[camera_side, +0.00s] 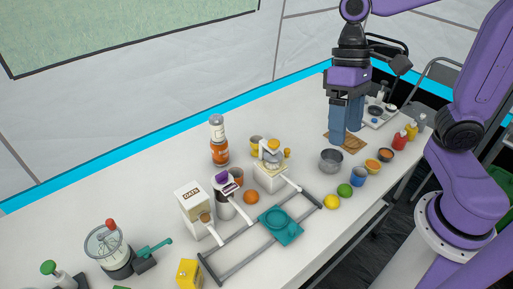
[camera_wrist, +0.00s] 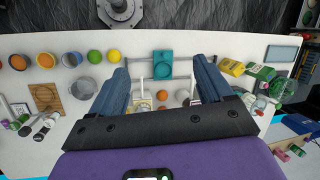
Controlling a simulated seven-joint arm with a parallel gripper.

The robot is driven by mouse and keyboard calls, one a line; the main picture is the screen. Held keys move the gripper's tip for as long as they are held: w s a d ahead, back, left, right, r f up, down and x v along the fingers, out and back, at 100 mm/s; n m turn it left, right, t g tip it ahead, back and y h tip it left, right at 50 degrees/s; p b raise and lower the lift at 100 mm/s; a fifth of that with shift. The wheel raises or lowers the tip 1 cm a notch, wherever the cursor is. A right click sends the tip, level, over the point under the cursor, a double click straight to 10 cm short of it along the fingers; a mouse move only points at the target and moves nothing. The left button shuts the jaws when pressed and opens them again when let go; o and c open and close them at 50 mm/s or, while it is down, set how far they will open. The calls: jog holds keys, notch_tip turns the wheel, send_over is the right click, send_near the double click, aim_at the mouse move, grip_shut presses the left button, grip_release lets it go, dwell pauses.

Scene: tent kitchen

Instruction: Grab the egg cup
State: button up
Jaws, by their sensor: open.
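My gripper (camera_side: 346,137) has two blue fingers, spread apart with nothing between them. In the side view it overlaps the wooden board (camera_side: 355,144), but its height is hard to judge. In the wrist view my gripper (camera_wrist: 163,70) frames the middle of the table. I cannot identify the egg cup with certainty. A small yellow piece (camera_side: 287,153) beside a white dispenser (camera_side: 268,178) may be it, apart from my gripper. A larger yellow cup (camera_side: 256,145) stands behind that dispenser.
A grey pot (camera_side: 331,160), a lime (camera_side: 344,190) and a lemon (camera_side: 331,202) stand near the front edge. A teal tray (camera_side: 291,237) sits on grey rails (camera_side: 228,263). An oats box (camera_side: 192,205) and a tall orange bottle (camera_side: 218,142) stand to the left.

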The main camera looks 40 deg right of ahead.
jog(key=w+d+m+y, duration=0.2)
jog(key=w+m+y, duration=0.5)
jog(key=w+m, duration=0.95)
jog(key=w+d+f+m+t+y, duration=0.2)
jog(key=w+d+m+t+y, duration=0.35)
jog(key=w+d, duration=0.85)
jog(key=h, duration=0.2)
send_near(251, 145)
jog(key=shift+m, duration=0.4)
jog(key=x, duration=0.9)
jog(key=shift+w+a+f, duration=0.1)
jog(key=shift+w+f, duration=0.15)
jog(key=shift+f, duration=0.1)
jog(key=c, duration=1)
